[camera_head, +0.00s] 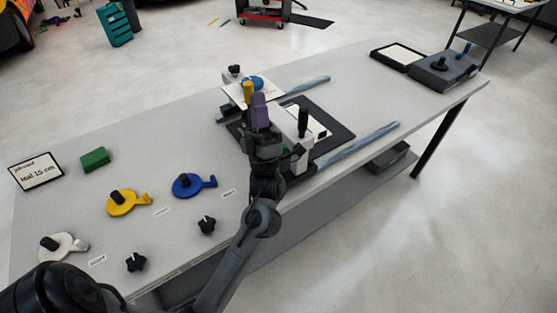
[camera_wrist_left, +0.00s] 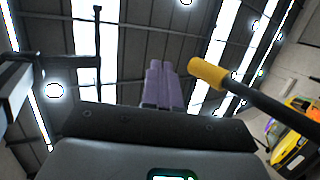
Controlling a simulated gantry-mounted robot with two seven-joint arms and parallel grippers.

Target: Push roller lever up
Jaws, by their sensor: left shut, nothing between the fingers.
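A lever with a yellow grip (camera_head: 248,92) stands at the wrapping machine, near the middle of the table. In the left wrist view its yellow grip (camera_wrist_left: 208,73) and dark rod (camera_wrist_left: 265,107) slant in from the right. My left gripper (camera_head: 259,103) has purple fingers, shut with nothing between them. They point up and sit right beside the yellow grip. In the left wrist view the fingers (camera_wrist_left: 160,83) lie left of the grip with a small gap showing. The lever's lower part is hidden behind my gripper. My right gripper is in neither view.
The machine has a white body (camera_head: 300,127) with a black upright handle (camera_head: 303,122) close right of my wrist. Blue-grey rails (camera_head: 360,143) flank it. Yellow (camera_head: 128,207) and blue (camera_head: 184,188) hooked pieces and black knobs lie on the table's left part. The table's right middle is clear.

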